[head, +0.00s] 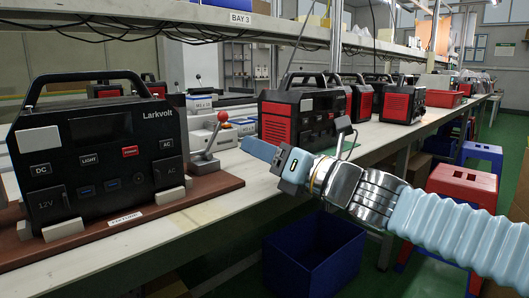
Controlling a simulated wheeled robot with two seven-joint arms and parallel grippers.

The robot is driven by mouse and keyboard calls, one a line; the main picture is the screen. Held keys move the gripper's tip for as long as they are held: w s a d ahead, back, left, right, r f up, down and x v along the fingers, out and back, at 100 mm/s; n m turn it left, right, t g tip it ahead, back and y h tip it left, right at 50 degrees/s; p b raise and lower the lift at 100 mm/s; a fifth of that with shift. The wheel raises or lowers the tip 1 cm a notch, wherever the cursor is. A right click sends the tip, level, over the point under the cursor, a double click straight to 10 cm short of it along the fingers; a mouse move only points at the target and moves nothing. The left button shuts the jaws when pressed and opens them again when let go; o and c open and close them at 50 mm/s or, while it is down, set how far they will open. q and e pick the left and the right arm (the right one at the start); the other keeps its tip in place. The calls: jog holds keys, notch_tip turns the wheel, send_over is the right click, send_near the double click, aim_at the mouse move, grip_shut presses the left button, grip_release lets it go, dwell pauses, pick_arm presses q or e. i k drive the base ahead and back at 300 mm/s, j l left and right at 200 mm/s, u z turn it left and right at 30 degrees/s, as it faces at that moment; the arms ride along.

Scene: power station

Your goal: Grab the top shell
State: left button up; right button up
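A black power station shell (105,140) marked Larkvolt, with a carry handle on top, stands upright at the left. It sits on a brown fixture board (215,188) between pale blocks. I cannot tell whether its top shell is a separate piece. My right gripper (262,150) reaches in from the right, over the bench's front edge, to the right of the shell and apart from it. A blue finger part points left; the finger gap is not clear, and no held object shows. My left gripper is not in view.
A toggle clamp (210,140) with a red knob stands on the board's right end. Several red-and-black power stations (300,118) line the bench (185,222) farther back. A blue bin (313,258) is below the front edge. Red and blue stools (462,185) stand at the right.

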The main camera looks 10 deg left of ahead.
aim_at(54, 130)
jog(key=k+l, duration=0.15)
jog(key=l, duration=0.15)
jog(key=k+l, duration=0.1)
jog(key=l, duration=0.25)
jog(key=k+l, duration=0.15)
jog(key=l, duration=0.15)
jog(key=k+l, duration=0.15)
jog(key=l, duration=0.15)
